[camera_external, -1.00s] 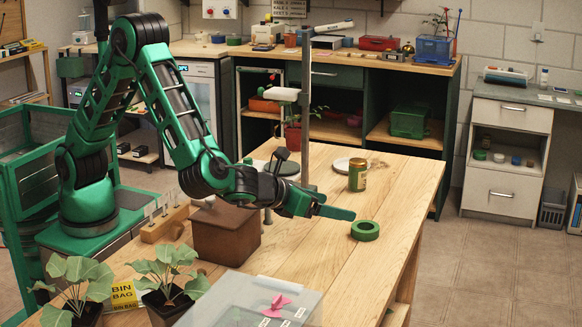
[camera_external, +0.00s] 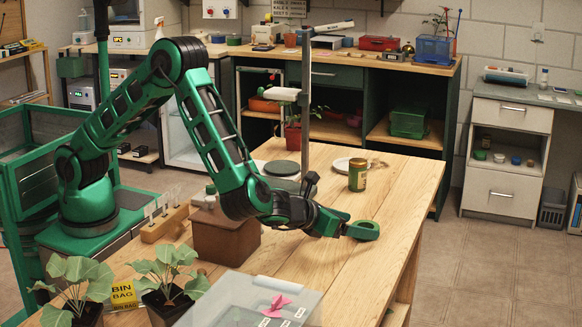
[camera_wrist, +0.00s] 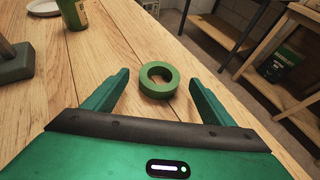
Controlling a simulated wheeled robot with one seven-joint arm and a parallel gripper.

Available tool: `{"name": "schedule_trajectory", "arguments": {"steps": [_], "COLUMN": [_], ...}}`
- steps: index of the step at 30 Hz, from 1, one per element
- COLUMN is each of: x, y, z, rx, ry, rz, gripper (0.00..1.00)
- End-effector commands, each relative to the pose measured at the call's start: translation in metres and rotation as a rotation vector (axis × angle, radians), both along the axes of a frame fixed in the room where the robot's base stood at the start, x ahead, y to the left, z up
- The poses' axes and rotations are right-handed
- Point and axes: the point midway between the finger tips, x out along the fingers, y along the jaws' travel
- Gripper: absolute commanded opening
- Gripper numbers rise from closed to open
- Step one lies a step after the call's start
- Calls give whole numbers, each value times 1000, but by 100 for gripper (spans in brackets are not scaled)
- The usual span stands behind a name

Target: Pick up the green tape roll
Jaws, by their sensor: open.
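The green tape roll (camera_external: 369,231) lies flat on the wooden table (camera_external: 400,185), close to its right edge. In the wrist view the tape roll (camera_wrist: 147,80) sits between and just ahead of the two green fingers, with its hole facing up. My gripper (camera_external: 348,224) is open and low over the table, reaching the roll from the left. In the wrist view my gripper (camera_wrist: 160,79) shows a gap on both sides of the roll. In the external view part of the roll's left side is hidden by a finger.
A can with a green label (camera_external: 358,175) and a white plate (camera_external: 345,165) stand behind the roll. A brown box (camera_external: 225,236) is beneath my arm, and a grey stand (camera_external: 307,130) rises behind it. The table edge is close to the roll's right.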

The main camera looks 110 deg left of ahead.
Motion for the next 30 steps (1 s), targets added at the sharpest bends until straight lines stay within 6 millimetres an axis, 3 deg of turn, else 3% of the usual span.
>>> {"name": "schedule_trajectory", "arguments": {"steps": [6, 14, 20, 30], "x": [12, 13, 13, 13], "y": [18, 19, 19, 19], "z": [-9, -10, -10, -8], "rx": [-1, -1, 0, 0], "ry": [-1, -1, -1, -2], "rz": [2, 0, 0, 0], "gripper": [78, 78, 33, 33]}}
